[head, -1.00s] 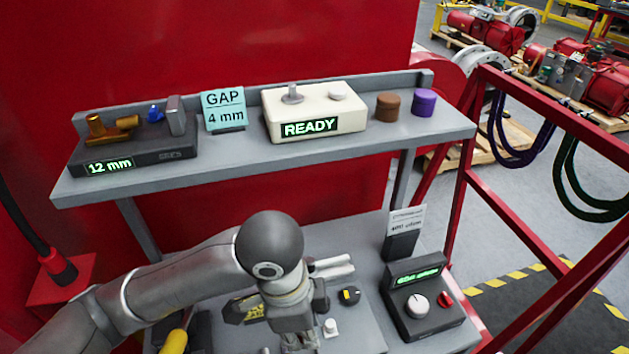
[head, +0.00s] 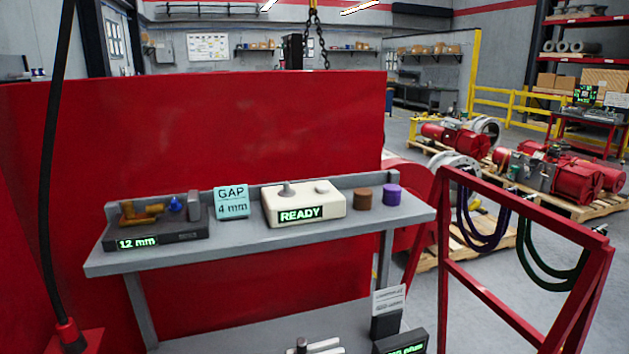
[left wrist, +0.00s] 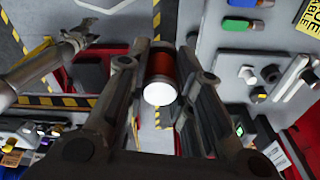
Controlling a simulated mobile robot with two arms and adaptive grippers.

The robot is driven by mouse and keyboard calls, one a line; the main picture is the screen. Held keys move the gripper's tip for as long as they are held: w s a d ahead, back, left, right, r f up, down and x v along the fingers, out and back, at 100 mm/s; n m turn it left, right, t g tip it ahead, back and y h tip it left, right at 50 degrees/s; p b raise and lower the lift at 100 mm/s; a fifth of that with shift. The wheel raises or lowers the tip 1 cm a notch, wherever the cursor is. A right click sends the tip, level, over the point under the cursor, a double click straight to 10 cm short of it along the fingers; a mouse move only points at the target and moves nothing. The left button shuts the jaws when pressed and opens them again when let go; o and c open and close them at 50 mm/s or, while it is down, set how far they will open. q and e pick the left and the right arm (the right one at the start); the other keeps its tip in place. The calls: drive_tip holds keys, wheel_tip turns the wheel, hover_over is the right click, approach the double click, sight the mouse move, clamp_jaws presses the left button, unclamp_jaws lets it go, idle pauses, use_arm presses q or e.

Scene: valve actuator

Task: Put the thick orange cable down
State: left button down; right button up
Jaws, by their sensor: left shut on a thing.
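In the left wrist view my left gripper (left wrist: 172,84) is shut on a short orange-red cylinder with a pale round end, which I take to be the thick orange cable (left wrist: 160,67). The rest of the cable is hidden or out of view. In the head view neither gripper nor the orange cable shows. Another arm of mine, with my right gripper (left wrist: 82,36), shows small at the upper left of the left wrist view; its jaw state is unclear.
A red rail frame (head: 443,245) at the right carries a purple cable (head: 484,243) and a dark green cable (head: 546,285). A grey shelf (head: 270,236) holds a READY box (head: 303,204), a 12 mm gauge (head: 180,230) and two caps. A lower bench (head: 270,340) shows below.

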use_arm(q)
drive_tip(key=shift+s+a+n, duration=0.35)
drive_tip(key=shift+a+n, duration=0.05)
drive_tip(key=shift+s+a+n+b, duration=0.1)
drive_tip(key=shift+a+n+b, duration=0.2)
drive_tip(key=w+a+f+n+t+y+b, duration=0.1)
drive_tip(key=w+a+n+b, duration=0.3)
drive_tip(key=a+n, duration=1)
drive_tip(key=shift+a+f+n, duration=0.2)
drive_tip(key=shift+f+n, duration=0.4)
drive_tip(key=shift+f, duration=0.1)
use_arm(e)
wheel_tip(320, 180, down, 4)
drive_tip(key=shift+f, duration=0.25)
